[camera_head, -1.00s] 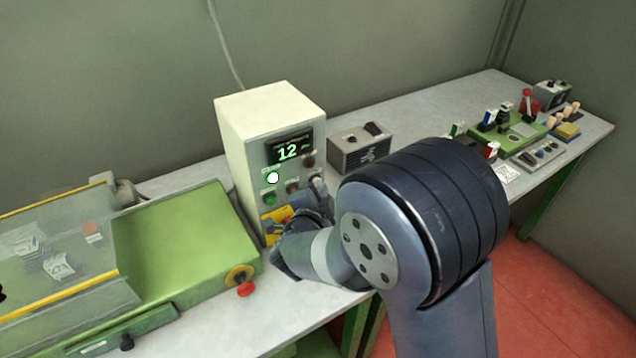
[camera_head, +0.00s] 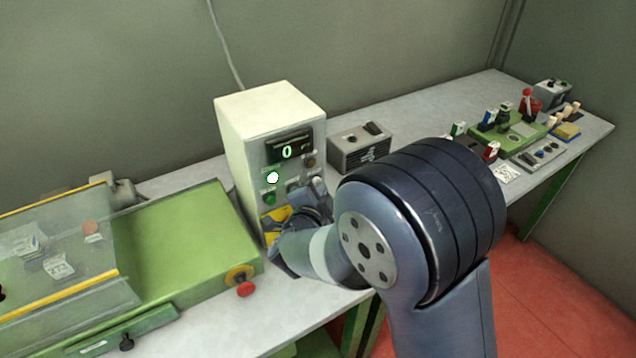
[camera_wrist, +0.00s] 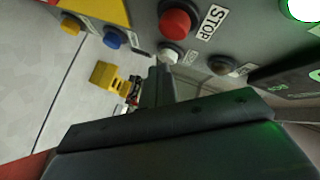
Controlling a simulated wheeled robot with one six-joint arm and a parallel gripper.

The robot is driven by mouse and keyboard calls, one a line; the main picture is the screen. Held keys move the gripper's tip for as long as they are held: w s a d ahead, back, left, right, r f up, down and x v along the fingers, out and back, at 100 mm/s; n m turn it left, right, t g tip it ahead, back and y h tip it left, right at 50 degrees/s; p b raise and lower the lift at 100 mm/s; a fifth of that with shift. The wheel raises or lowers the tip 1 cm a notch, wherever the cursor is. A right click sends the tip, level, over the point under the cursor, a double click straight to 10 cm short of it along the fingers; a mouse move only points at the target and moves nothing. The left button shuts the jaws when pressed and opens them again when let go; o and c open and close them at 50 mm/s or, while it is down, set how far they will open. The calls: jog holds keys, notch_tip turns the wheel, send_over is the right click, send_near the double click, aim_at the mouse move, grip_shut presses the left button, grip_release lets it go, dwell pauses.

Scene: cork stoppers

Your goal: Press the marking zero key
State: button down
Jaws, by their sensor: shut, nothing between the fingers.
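The white control box (camera_head: 240,140) stands on the bench, and its dark display (camera_head: 288,150) reads 0. In the wrist view, its panel shows a white button (camera_wrist: 168,54), a red STOP button (camera_wrist: 175,22) and a dark brown button (camera_wrist: 222,66). No zero label is readable, so I cannot confirm which key it names. My gripper (camera_wrist: 158,72) is shut and empty, with its fingertips close to the white button; I cannot tell whether they touch it. In the head view my wrist hides the panel's lower right part.
A white lamp (camera_head: 272,177) glows on the panel above a green button (camera_head: 268,197). A green machine (camera_head: 185,240) with a clear cover and red knob (camera_head: 246,289) stands left. A grey box (camera_head: 360,150) stands right. A green rack (camera_head: 520,140) is farther right.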

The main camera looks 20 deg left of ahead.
jog(key=shift+s+d+b, duration=0.3)
jog(key=shift+s+d, duration=0.2)
jog(key=shift+d, duration=0.1)
jog(key=s+d+b, duration=0.1)
jog(key=s+d, duration=0.2)
jog(key=shift+s+d, duration=0.1)
jog(key=shift+d, duration=0.3)
jog(key=shift+a, duration=0.1)
dwell(0.5)
jog(key=s+d, duration=0.2)
jog(key=d, duration=0.1)
jog(key=shift+s, duration=0.25)
dwell(0.5)
